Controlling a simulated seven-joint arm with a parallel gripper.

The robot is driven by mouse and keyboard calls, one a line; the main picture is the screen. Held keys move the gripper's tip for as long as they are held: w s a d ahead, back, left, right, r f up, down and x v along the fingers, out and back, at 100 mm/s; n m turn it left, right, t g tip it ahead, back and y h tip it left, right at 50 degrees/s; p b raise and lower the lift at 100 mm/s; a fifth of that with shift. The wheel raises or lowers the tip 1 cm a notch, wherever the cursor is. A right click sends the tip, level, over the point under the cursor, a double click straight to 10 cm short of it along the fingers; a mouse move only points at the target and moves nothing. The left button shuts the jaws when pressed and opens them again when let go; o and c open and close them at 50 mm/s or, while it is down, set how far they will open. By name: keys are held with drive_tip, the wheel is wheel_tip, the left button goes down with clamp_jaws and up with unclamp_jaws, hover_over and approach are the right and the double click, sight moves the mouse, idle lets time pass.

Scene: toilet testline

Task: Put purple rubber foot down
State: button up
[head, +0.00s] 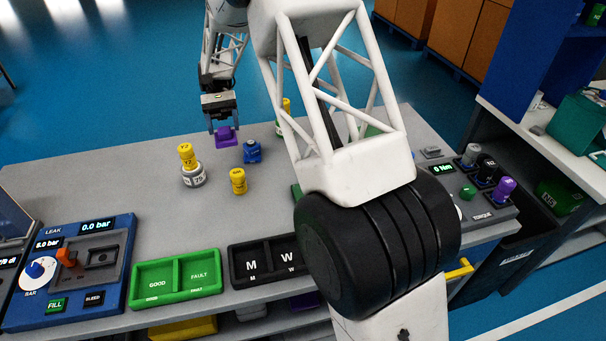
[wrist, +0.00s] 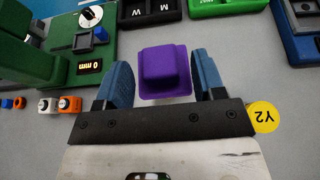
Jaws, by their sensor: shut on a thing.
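The purple rubber foot (head: 227,135) is at the far edge of the grey table in the head view. It is a square block with a wider, flared base. My gripper (head: 223,122) is shut on it from above. In the wrist view the purple foot (wrist: 165,72) sits between the two blue fingers of my gripper (wrist: 164,80). I cannot tell whether the foot touches the table or hangs just above it.
A blue part (head: 252,151) is close to the right of the foot. Yellow Y2 parts (head: 187,155) and another yellow part (head: 238,181) stand nearer. The green tray (head: 177,279) and black tray (head: 263,262) lie at the front. The table's left back is clear.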

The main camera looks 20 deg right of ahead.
drive_tip(key=shift+s+d+f, duration=0.25)
idle(0.3)
drive_tip(key=shift+w+d+r+n+h, duration=0.15)
drive_tip(key=shift+d+r+n+h, duration=0.25)
drive_tip(key=shift+n+h, duration=0.25)
idle(0.4)
drive_tip(key=shift+s+d+f+n+t+h, duration=0.1)
drive_tip(key=shift+s+d+n+t+h, duration=0.2)
drive_tip(key=shift+d+n+h, duration=0.6)
idle(1.1)
drive_tip(key=shift+d+r+h, duration=0.2)
drive_tip(key=shift+d+h, duration=0.05)
drive_tip(key=shift+h, duration=0.2)
idle(0.4)
drive_tip(key=shift+s+d+r+n+h, duration=0.1)
drive_tip(key=shift+d+r+n+h, duration=0.05)
drive_tip(key=shift+d+n+h, duration=0.35)
drive_tip(key=c, duration=0.4)
drive_tip(key=shift+t, duration=0.3)
clamp_jaws()
drive_tip(key=shift+d+n, duration=0.1)
drive_tip(key=shift+n, duration=0.15)
drive_tip(key=shift+s+d+n+h, duration=0.15)
drive_tip(key=shift+d+n+h, duration=0.15)
drive_tip(key=shift+d+h, duration=0.1)
